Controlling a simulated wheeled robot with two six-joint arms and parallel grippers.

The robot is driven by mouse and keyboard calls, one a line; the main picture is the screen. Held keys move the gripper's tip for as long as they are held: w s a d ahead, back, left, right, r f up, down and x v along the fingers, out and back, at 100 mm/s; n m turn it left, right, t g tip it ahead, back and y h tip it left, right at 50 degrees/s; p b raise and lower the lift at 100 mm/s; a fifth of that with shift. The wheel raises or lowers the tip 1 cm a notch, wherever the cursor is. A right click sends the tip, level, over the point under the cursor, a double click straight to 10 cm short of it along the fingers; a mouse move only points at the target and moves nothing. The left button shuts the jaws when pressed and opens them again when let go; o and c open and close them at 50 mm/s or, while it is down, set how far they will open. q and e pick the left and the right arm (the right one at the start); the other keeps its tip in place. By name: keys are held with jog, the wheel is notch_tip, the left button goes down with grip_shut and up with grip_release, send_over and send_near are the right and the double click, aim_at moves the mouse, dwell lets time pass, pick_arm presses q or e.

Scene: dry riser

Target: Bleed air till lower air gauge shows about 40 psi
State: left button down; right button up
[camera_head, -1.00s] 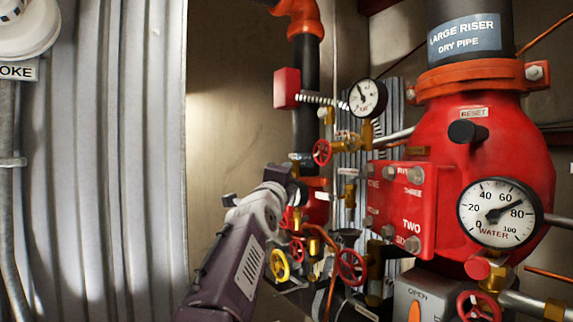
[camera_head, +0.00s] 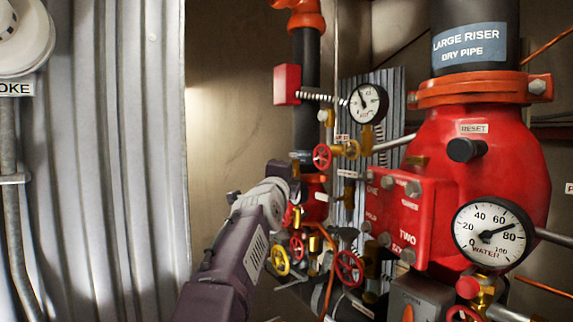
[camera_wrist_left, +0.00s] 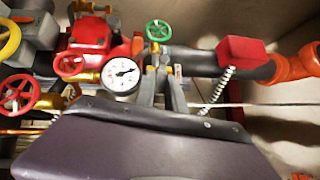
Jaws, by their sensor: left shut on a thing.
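My left gripper (camera_wrist_left: 162,85) is shut in the left wrist view, its fingers reaching up to a small valve with a green handwheel (camera_wrist_left: 158,30). It seems to hold the valve at its brass part below the wheel; the exact contact is too small to tell. A white gauge (camera_wrist_left: 121,75) sits just left of the fingers, probably the lower air gauge; its numbers are too blurred to read. In the head view my left wrist hides that spot. The upper air gauge (camera_head: 367,103) is above and to the right there. My right gripper is not in view.
The water gauge (camera_head: 492,235) on the red riser body reads near 80. Red handwheels (camera_head: 349,268) and a yellow handwheel (camera_head: 280,261) crowd close to my arm. A red box (camera_head: 287,85) with a coiled conduit is above. Corrugated metal (camera_head: 110,150) stands at left.

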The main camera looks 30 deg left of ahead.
pick_arm(q)
jog(key=c, duration=1.4)
grip_release()
jog(key=shift+a, duration=0.1)
jog(key=b+v, duration=0.6)
jog(key=v, duration=0.3)
